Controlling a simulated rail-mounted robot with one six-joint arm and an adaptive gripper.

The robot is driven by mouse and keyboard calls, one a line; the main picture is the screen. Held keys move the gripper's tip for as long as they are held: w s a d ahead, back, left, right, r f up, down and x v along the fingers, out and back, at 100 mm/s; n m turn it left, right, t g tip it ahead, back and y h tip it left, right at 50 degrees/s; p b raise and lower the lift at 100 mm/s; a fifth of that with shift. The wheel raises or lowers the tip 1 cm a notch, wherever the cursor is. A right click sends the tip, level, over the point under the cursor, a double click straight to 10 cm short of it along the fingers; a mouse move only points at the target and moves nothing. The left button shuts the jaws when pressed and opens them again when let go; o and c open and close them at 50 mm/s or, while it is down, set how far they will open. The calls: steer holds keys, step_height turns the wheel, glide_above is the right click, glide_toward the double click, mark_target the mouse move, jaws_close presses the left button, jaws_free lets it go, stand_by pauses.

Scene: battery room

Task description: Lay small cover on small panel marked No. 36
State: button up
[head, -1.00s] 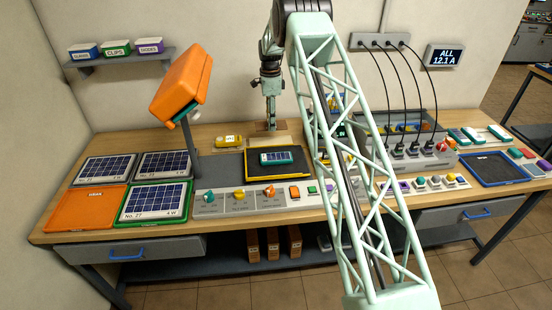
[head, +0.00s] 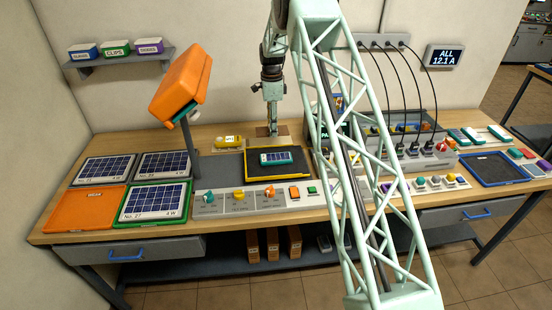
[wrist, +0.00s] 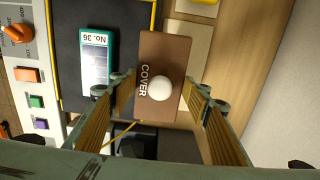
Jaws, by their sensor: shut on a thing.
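The small cover (wrist: 148,55) is a brown plate with a white round knob and the word COVER. My gripper (wrist: 160,86) is shut on it, one finger at each long side. In the head view my gripper (head: 273,122) points down behind the black tray. The small panel (wrist: 95,62) marked No. 36 has a teal frame and lies face up on the tray's dark floor. It also shows in the head view (head: 276,158), uncovered. The cover is beside the panel in the wrist view, not over it. Its height above the bench is hard to tell.
The yellow-edged tray (head: 247,166) holds the panel. A yellow meter (head: 228,141) stands left of my gripper. An orange lamp head (head: 181,85) on a post rises farther left. Switches and knobs (head: 270,193) line the front. Cabled equipment (head: 415,150) stands to the right.

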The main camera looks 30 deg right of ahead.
steer(key=s+a, duration=0.4)
steer(key=s, duration=1)
steer(key=s+a+r+b, duration=0.1)
steer(key=s+a, duration=0.3)
steer(key=s, duration=0.9)
steer(key=shift+s+a, duration=0.3)
steer(key=shift+s, duration=0.05)
steer(key=shift+r, duration=0.1)
glide_above(276, 157)
steer(key=shift+s+a+f+p, duration=0.1)
steer(key=shift+s+f+p, duration=0.05)
steer(key=shift+f+p, duration=0.15)
steer(key=shift+s+f+p, duration=0.15)
steer(key=shift+f, duration=0.25)
steer(key=shift+w, duration=0.25)
steer(key=shift+f, duration=1.8)
steer(key=shift+f, duration=0.15)
steer(key=o, duration=0.8)
steer(key=shift+o, duration=0.2)
